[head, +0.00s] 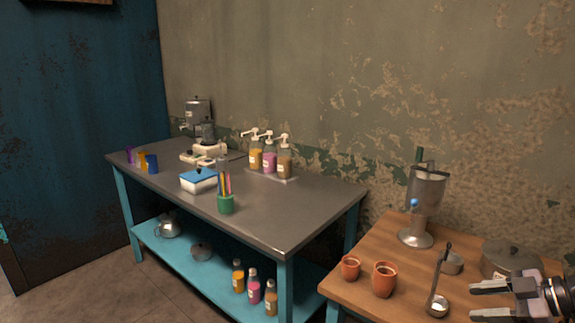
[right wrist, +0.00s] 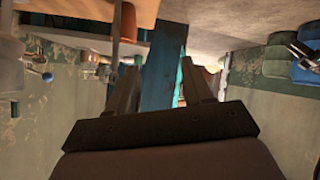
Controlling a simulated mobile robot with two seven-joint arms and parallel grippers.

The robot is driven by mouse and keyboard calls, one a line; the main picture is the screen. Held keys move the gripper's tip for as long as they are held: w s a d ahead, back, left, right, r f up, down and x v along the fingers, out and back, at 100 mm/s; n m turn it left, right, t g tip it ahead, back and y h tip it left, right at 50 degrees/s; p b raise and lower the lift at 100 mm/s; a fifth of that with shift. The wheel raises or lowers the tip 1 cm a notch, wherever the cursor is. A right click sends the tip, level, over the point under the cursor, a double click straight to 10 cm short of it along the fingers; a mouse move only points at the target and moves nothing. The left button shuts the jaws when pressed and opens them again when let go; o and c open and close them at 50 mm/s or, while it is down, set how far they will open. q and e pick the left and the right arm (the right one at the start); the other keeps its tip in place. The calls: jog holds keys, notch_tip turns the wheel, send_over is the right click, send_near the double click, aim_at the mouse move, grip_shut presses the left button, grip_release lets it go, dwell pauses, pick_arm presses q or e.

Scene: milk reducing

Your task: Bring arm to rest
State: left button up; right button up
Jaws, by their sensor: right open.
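My right gripper (head: 478,300) is at the lower right of the head view, over the right part of the wooden table (head: 400,240). Its two pale fingers point left and stand apart with nothing between them. In the right wrist view the fingers of my right gripper (right wrist: 162,68) are also spread and empty. The ladle (head: 438,290) is just left of the fingertips, and the lidded metal pot (head: 507,258) is behind the gripper. I cannot tell the gripper's exact height above the table. My left gripper is not in view.
Two clay cups (head: 350,267) (head: 385,279), a small metal bowl (head: 452,263) and a metal dispenser (head: 416,238) stand on the wooden table. The grey-topped table (head: 290,205) on the left holds pump bottles (head: 270,160), a blue-topped box (head: 199,181) and a green pencil cup (head: 226,205).

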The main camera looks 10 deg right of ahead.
jog(key=s+a+f+m+t+h, duration=0.2)
jog(key=s+a+f+m, duration=0.15)
jog(key=f, duration=0.45)
jog(key=s+a+f+m+t+h, duration=0.25)
jog(key=s+a+f, duration=0.25)
jog(key=f, duration=0.4)
jog(key=s+a+f+m+g, duration=0.1)
jog(key=s+a+f+m, duration=0.1)
jog(key=a, duration=0.7)
jog(key=s+a+f+m+g, duration=0.1)
jog(key=s+a+f+g, duration=0.1)
jog(key=a, duration=0.8)
jog(key=shift+s+a+f+m+h, duration=0.15)
jog(key=shift+s+f+m+h, duration=0.1)
jog(key=shift+s+m+h, duration=0.2)
